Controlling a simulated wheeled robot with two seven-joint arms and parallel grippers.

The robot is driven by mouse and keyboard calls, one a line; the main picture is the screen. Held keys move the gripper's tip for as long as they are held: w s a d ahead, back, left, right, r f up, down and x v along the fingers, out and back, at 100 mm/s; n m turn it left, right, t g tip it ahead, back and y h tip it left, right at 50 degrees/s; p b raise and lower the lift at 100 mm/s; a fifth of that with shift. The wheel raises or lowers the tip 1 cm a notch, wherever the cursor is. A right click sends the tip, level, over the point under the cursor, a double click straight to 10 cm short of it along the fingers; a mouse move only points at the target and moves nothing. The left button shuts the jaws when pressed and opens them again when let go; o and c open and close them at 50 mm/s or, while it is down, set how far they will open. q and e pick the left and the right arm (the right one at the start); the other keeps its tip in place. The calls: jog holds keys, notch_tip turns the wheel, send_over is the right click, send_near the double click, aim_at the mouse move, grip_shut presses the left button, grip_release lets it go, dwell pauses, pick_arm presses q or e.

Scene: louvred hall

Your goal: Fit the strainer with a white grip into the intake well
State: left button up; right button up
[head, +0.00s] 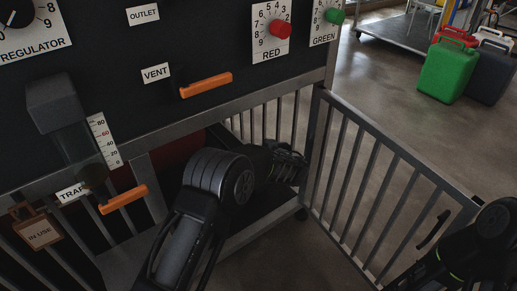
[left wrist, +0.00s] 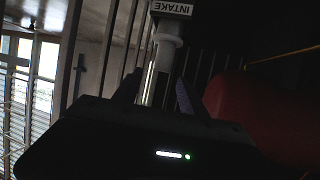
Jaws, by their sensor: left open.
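In the left wrist view a pale, flanged cylinder (left wrist: 167,42) with a thin bright rod below it stands just under an upside-down INTAKE label (left wrist: 172,8). It looks like the strainer's white grip, but I cannot tell whether it is seated in the well. My left gripper (left wrist: 155,90) is open, its two dark fingers on either side of the bright rod, not closed on it. In the head view the left gripper (head: 286,165) reaches into the dark lower bay behind the frame; the strainer and well are hidden there. My right arm shows at the lower right, its gripper out of view.
A barred gate (head: 385,190) stands swung out at the right of the bay. A dark red rounded body (left wrist: 250,110) is close right of the left gripper. Orange handles (head: 206,85) stick out of the panel. Jerrycans (head: 447,72) stand on the floor behind.

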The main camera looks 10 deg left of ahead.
pick_arm(q)
jog(key=shift+s+d+r, duration=0.25)
jog(key=shift+s+r, duration=0.1)
jog(key=shift+r, duration=0.25)
jog(key=shift+s+d+r, duration=0.2)
jog(key=shift+s+r, duration=0.15)
jog(key=shift+r, duration=0.2)
jog(key=p+v, duration=0.2)
jog(key=v, duration=0.5)
jog(key=shift+s+d, duration=0.25)
jog(key=shift+s, duration=0.05)
jog(key=shift+r, duration=0.15)
